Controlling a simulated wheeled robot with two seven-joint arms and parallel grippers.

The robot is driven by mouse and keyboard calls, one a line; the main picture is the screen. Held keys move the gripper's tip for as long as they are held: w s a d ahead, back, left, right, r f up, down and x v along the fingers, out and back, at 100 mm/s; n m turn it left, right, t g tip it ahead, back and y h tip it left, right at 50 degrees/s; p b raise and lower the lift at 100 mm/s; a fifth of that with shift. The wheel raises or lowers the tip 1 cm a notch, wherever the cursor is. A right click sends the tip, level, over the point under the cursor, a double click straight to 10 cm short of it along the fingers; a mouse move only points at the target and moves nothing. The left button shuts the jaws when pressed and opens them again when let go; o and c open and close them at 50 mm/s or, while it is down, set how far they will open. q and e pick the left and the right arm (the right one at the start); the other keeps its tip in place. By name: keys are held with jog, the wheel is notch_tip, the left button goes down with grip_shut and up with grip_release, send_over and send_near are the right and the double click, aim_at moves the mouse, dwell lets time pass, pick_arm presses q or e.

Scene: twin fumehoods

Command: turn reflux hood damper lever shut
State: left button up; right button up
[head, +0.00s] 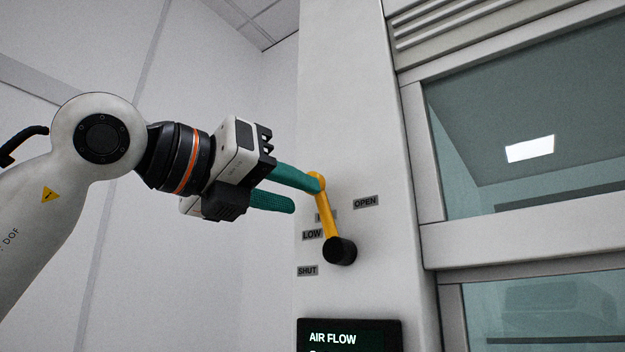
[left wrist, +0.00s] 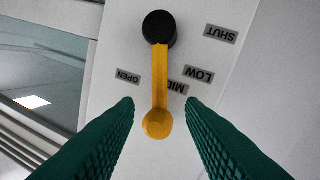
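The yellow damper lever (head: 327,211) is on the pale hood post, with its black pivot hub (head: 341,250) at the lower end. It points up and slightly left, by the partly covered MID label, between LOW (head: 312,234) and OPEN (head: 365,202). The SHUT label (head: 307,271) is lower left. My left gripper (head: 307,195) is open at the lever's upper end, with green fingers. In the left wrist view the lever (left wrist: 160,85) hangs between the two spread fingertips (left wrist: 160,108), with a gap on each side. My right gripper is not in view.
A dark AIR FLOW display (head: 350,337) sits on the post below the lever. The hood's framed glass sash (head: 530,245) is to the right. A plain white wall (head: 200,60) is behind my left arm, with free room left of the post.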

aim_at(317, 201)
pick_arm(q)
jog(key=shift+p+x, duration=0.75)
jog(key=shift+x, duration=1.25)
grip_shut()
